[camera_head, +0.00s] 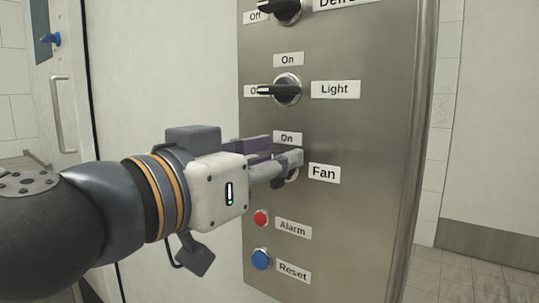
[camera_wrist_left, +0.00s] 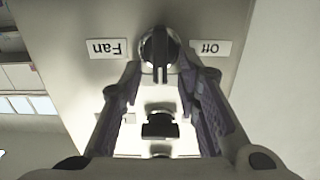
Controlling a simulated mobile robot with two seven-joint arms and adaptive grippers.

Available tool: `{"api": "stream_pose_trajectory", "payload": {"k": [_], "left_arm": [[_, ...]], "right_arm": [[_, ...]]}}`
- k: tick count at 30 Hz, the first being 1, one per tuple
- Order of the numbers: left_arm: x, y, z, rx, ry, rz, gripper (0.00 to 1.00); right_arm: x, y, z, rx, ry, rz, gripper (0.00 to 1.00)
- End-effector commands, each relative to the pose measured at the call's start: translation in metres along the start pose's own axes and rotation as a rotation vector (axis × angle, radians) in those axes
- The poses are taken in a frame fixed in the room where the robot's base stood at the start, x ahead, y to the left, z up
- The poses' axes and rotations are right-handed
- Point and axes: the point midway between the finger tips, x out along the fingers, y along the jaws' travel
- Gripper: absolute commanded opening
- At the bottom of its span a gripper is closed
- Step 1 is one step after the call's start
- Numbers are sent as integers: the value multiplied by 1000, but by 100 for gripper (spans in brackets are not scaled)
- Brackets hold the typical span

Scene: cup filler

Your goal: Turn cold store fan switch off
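The fan switch is a round knob (camera_wrist_left: 159,50) with a black bar handle, on the steel panel. In the upside-down left wrist view its handle lies upright, at right angles to the direction of the "Off" label (camera_wrist_left: 210,49) beside it. The "Fan" label (camera_head: 323,173) is right of it in the head view, where my gripper hides most of the knob. My left gripper (camera_head: 287,157) is at the knob, fingers apart on either side of it in the wrist view (camera_wrist_left: 161,70). The fingers are not closed on the handle. My right gripper is out of view.
The light knob (camera_head: 287,89) is just above, its handle toward "Off". Another knob (camera_head: 284,8) is at the top. The red alarm button (camera_head: 261,218) and blue reset button (camera_head: 262,260) sit below my gripper. A door handle (camera_head: 63,115) is at left.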

Motion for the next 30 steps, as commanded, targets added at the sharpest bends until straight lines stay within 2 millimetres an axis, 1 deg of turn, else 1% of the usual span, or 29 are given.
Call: {"api": "stream_pose_trajectory", "payload": {"k": [2,5,6,14,20,26,30], "left_arm": [[0,0,0,0,0,0,30],[0,0,-1,0,1,0,10],[0,0,-1,0,1,0,1],[-1,0,-1,-3,1,0,0],[-1,-1,-2,-48,2,-1,0],[-2,-3,-5,-173,4,-1,0],[-2,-5,-5,-300,4,0,0]], "right_arm": [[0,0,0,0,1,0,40],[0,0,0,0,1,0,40],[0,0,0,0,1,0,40],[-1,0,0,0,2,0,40],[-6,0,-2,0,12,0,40],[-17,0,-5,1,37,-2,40],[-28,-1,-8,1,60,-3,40]]}}
